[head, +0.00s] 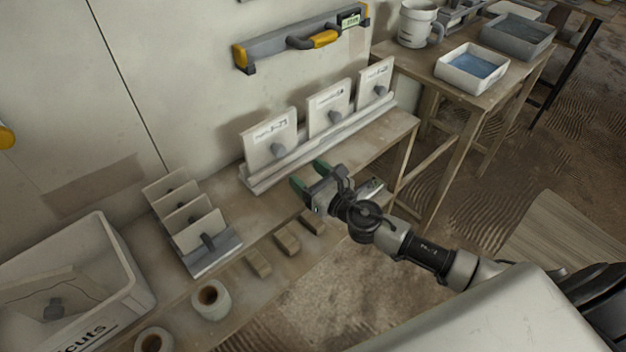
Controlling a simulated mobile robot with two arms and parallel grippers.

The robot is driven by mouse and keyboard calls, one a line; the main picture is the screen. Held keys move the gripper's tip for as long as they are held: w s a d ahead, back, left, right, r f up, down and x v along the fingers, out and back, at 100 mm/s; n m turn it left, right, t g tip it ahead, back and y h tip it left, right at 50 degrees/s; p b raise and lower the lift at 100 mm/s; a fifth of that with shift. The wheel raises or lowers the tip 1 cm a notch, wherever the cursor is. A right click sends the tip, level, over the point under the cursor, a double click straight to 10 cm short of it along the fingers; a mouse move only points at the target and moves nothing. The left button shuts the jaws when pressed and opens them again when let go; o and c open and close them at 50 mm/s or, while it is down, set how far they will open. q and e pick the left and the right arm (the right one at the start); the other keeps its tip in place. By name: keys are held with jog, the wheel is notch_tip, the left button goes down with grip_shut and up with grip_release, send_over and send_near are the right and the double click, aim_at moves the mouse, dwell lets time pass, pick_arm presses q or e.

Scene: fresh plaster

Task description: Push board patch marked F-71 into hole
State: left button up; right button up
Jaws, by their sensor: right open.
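Three pale board patches with grey knobs stand upright in a slotted rail (335,138) on the bench against the wall. The left patch (258,146) has a printed label that seems to end in 71; its letter is too small to read surely. The labels of the middle patch (318,116) and the right patch (366,89) are not legible. My right gripper (308,178) is open and empty, in front of the rail, to the lower right of the left patch and apart from it. No hole shows in the visible wall. My left gripper is out of view.
A rack of blank boards (188,225), small blocks (287,242), tape rolls (211,299) and a white offcuts bin (128,283) occupy the left bench. A yellow-ended level (285,45) hangs above. A mug (415,25) and blue-filled tray (447,80) stand at upper right.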

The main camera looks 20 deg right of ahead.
aim_at(282, 153)
jog(key=x, duration=0.8)
jog(key=shift+w+f, duration=0.15)
jog(key=shift+w+a, duration=0.2)
jog(key=shift+w, duration=0.4)
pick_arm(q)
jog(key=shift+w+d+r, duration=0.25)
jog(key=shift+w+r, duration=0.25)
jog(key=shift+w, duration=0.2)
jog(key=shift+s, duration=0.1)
pick_arm(e)
jog(key=shift+c, duration=0.8)
jog(key=c, duration=0.7)
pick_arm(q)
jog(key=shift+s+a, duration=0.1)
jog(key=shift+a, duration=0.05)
pick_arm(e)
jog(key=shift+c, duration=0.5)
